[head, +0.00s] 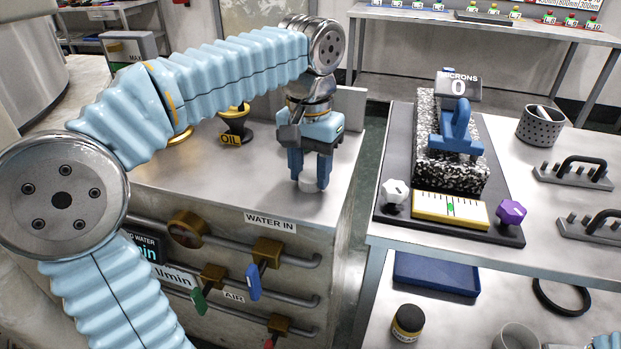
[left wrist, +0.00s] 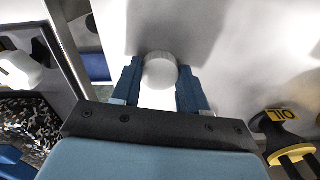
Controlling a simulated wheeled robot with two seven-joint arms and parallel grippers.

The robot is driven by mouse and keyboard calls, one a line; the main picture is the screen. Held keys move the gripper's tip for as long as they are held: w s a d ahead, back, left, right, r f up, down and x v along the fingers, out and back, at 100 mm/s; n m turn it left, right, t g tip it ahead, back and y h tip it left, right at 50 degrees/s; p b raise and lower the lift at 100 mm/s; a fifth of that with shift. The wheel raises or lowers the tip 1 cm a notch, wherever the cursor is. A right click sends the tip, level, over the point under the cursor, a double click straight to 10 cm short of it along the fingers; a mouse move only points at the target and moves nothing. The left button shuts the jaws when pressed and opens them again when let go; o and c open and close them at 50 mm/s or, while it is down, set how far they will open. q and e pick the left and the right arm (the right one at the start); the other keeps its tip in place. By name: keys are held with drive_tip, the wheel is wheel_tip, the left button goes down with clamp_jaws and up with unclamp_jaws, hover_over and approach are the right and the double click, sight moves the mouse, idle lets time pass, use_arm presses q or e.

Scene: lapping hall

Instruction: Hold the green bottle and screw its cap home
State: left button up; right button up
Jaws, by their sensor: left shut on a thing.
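My left gripper (head: 310,181) points down over the metal cabinet top, shut on a small white round piece (head: 308,185). In the left wrist view the left gripper (left wrist: 160,85) has this white piece (left wrist: 160,71) between its blue fingers. It has a pale round face; I cannot tell whether it is a cap or part of a container.
A black and yellow oil cup (head: 235,122) stands on the cabinet, left of my left gripper. To the right, a table holds a gauge stand (head: 450,150), a perforated cup (head: 541,126) and handled blocks. Below are a blue tray (head: 436,274) and a dark jar (head: 408,322).

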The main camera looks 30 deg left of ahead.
sight(311, 176)
use_arm(q)
drive_tip(key=shift+c, duration=0.7)
drive_tip(key=shift+r, duration=0.1)
drive_tip(key=shift+r, duration=0.2)
wheel_tip(311, 176, up, 2)
drive_tip(key=shift+r+p, duration=0.25)
drive_tip(key=shift+p, duration=0.1)
drive_tip(key=s+d+r+p, duration=0.1)
drive_tip(key=s+d+r, duration=0.1)
drive_tip(key=d+r, duration=0.3)
drive_tip(key=s+d+r+p, duration=0.1)
drive_tip(key=s+d+r, duration=0.1)
drive_tip(key=d+r, duration=0.3)
drive_tip(key=d, duration=0.3)
drive_tip(key=shift+s+d, duration=0.15)
drive_tip(key=shift+s, duration=0.1)
drive_tip(key=shift+f, duration=0.1)
